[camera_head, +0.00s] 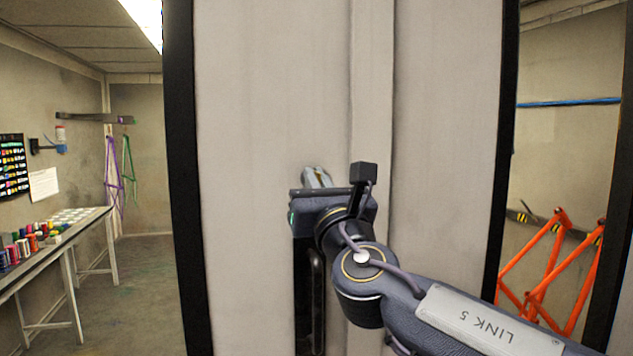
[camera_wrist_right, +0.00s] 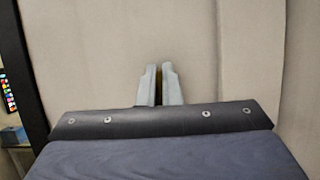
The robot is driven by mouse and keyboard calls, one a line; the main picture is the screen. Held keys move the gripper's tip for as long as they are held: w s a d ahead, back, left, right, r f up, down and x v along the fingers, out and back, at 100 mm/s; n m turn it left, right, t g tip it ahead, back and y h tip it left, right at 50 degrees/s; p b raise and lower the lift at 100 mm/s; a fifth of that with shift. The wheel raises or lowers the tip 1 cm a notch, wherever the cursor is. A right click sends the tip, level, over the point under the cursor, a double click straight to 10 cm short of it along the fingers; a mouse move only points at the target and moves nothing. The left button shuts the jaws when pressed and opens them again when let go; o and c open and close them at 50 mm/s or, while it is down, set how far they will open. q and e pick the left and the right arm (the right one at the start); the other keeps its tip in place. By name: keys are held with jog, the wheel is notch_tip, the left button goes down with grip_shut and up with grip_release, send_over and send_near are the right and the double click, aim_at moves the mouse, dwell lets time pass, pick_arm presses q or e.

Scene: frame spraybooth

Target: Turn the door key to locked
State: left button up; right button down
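The door (camera_head: 260,120) is a pale beige panel with dark edges, and it fills the middle of the head view. A dark upright handle (camera_head: 317,300) is on it, partly behind my right wrist. My right gripper (camera_head: 317,177) is in front of the door just above the handle, its pale fingers pointing at the panel. In the right wrist view the fingers (camera_wrist_right: 161,85) stand close together with a narrow dark gap between them. My left gripper is not in view.
At the left, a long bench (camera_head: 60,235) carries several coloured spools and cups. Purple and green frames (camera_head: 115,170) hang on the back wall. At the right, orange bike frames (camera_head: 550,270) show beyond a dark post. The floor (camera_head: 140,270) between bench and door is clear.

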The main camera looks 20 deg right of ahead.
jog(key=m+h+b, duration=0.1)
jog(key=m, duration=0.2)
jog(key=m+h+b, duration=0.2)
jog(key=shift+f+m, duration=0.2)
jog(key=shift+m, duration=0.2)
jog(key=m+g+h+b, duration=0.1)
jog(key=m, duration=0.2)
jog(key=shift+m+h, duration=0.4)
jog(key=shift+r+m+g+h, duration=0.1)
jog(key=shift+m+g+h, duration=0.3)
jog(key=shift+m, duration=0.8)
jog(key=shift+m+g+b, duration=0.3)
jog(key=shift+m+g, duration=0.1)
jog(key=shift+m, duration=0.7)
jog(key=m+g+h, duration=0.1)
jog(key=m, duration=0.2)
jog(key=shift+d, duration=0.1)
jog(key=m+g+p, duration=0.1)
jog(key=m+g, duration=0.1)
jog(key=m, duration=0.2)
jog(key=shift+m, duration=0.4)
